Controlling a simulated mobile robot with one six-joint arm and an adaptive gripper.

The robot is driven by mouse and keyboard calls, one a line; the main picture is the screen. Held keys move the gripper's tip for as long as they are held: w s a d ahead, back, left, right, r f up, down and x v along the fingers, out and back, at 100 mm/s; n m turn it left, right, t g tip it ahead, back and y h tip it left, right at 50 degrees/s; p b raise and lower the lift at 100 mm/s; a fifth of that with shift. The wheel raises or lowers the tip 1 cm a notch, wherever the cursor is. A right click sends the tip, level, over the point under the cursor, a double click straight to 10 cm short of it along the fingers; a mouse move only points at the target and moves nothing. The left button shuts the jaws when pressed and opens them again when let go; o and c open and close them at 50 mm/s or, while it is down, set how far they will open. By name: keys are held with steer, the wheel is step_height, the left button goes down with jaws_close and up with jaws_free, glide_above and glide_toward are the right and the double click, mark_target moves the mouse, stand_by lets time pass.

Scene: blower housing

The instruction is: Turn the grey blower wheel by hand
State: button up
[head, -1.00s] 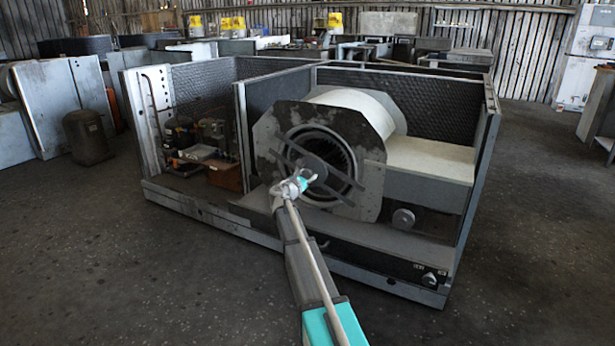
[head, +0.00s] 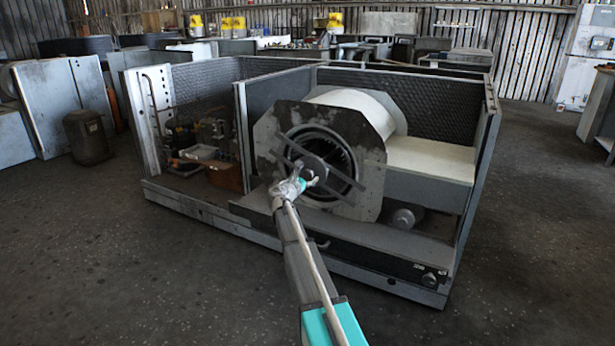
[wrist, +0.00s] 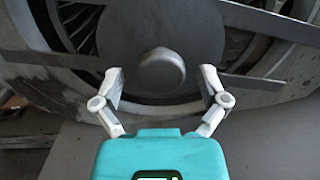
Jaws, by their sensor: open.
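The grey blower wheel (head: 338,152) sits inside the round opening of the blower housing (head: 368,170). Its vanes (wrist: 80,25) show at the upper left in the wrist view. A dark round hub plate (wrist: 195,28) with a rounded centre knob (wrist: 162,72) fills the middle of the wrist view. Flat bracket arms run out from the hub across the opening. My gripper (wrist: 162,82) is open and empty, its two fingers apart on either side of the knob's lower part in the picture. I cannot tell whether a finger touches anything. In the head view my gripper (head: 308,182) is in front of the hub.
The metal cabinet's base rail (head: 340,250) runs below the blower. A wall panel (head: 478,190) stands at the right, and a compartment with small parts (head: 205,155) is at the left. The concrete floor (head: 150,280) in front is clear.

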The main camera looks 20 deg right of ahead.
steer(key=v, duration=1.1)
steer(key=shift+a, duration=0.15)
steer(key=shift+s, duration=0.15)
steer(key=s+a+f+m+g+y+p, duration=0.1)
steer(key=s+a+f+m+g+y, duration=0.15)
steer(key=s+f+m, duration=0.4)
steer(key=s+a+f+m+g+y+p, duration=0.2)
steer(key=s+f+m+g+y, duration=0.15)
steer(key=s+m, duration=0.6)
steer(key=s+a+f+m+g+y+p, duration=0.1)
steer(key=s+a+m+g+y+p, duration=0.2)
steer(key=s+a, duration=0.5)
steer(key=s+a+f+m+g+y, duration=0.15)
steer(key=s+a+m+y, duration=0.35)
steer(key=s, duration=0.5)
step_height(320, 180, up, 37)
steer(key=p, duration=3.7)
steer(key=shift+s+a+g, duration=0.1)
steer(key=shift+s+g, duration=0.05)
steer(key=shift+g, duration=0.1)
